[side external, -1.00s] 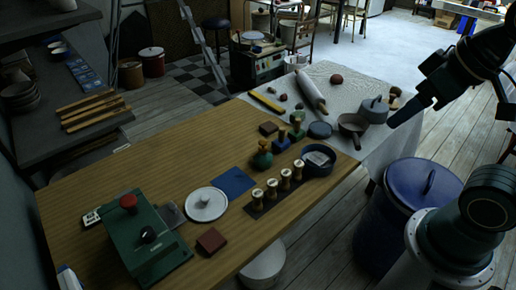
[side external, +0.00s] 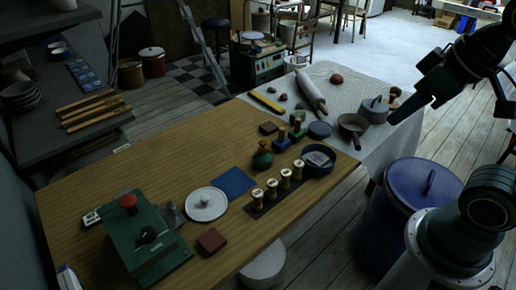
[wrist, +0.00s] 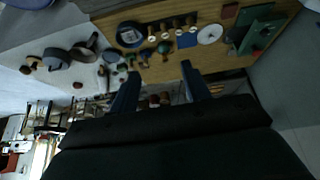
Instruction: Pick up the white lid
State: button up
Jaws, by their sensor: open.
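The white lid (side external: 206,204) is a round disc with a small knob on top. It lies flat on the wooden table, between the green box and the blue square. In the wrist view the white lid (wrist: 210,34) shows near the top, right of centre. My gripper (side external: 408,118) is high at the right in the side view, above the cloth-covered end and far from the lid. In the wrist view my gripper (wrist: 157,78) has its two dark fingers spread apart with nothing between them.
A green box (side external: 146,238) with red and black knobs stands left of the lid. A blue square (side external: 232,182), a brown block (side external: 212,241) and a row of stamps (side external: 272,190) lie around it. A blue lidded bin (side external: 395,215) stands on the floor. The table's left rear is clear.

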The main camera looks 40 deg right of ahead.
jog(key=w+a+f+n+g+y, duration=0.1)
jog(key=w+a+n, duration=0.3)
jog(key=w, duration=0.7)
jog(key=w+a+f+n+g+y, duration=0.15)
jog(key=w+a+n, duration=0.25)
jog(key=w, duration=0.6)
jog(key=w+a+f+n+g, duration=0.1)
jog(key=w+a+f+n, duration=0.2)
jog(key=f, duration=0.8)
jog(key=w+a+f+n+g, duration=0.1)
jog(key=w+a+f+n, duration=0.3)
jog(key=w+a+f, duration=0.4)
jog(key=w+f, duration=0.2)
jog(key=w, duration=0.1)
jog(key=shift+w+f+n+y, duration=0.15)
jog(key=shift+f+n+y, duration=0.15)
jog(key=shift+f+y, duration=0.05)
jog(key=shift+a+f+g, duration=0.1)
jog(key=shift+a+g, duration=0.05)
jog(key=shift+g, duration=0.1)
send_over(205, 196)
jog(key=d, duration=0.2)
jog(key=shift+s+a+f, duration=0.1)
jog(key=shift+s+f, duration=0.05)
jog(key=shift+f, duration=1.85)
jog(key=shift+s+a+f, duration=0.1)
jog(key=shift+f, duration=1.9)
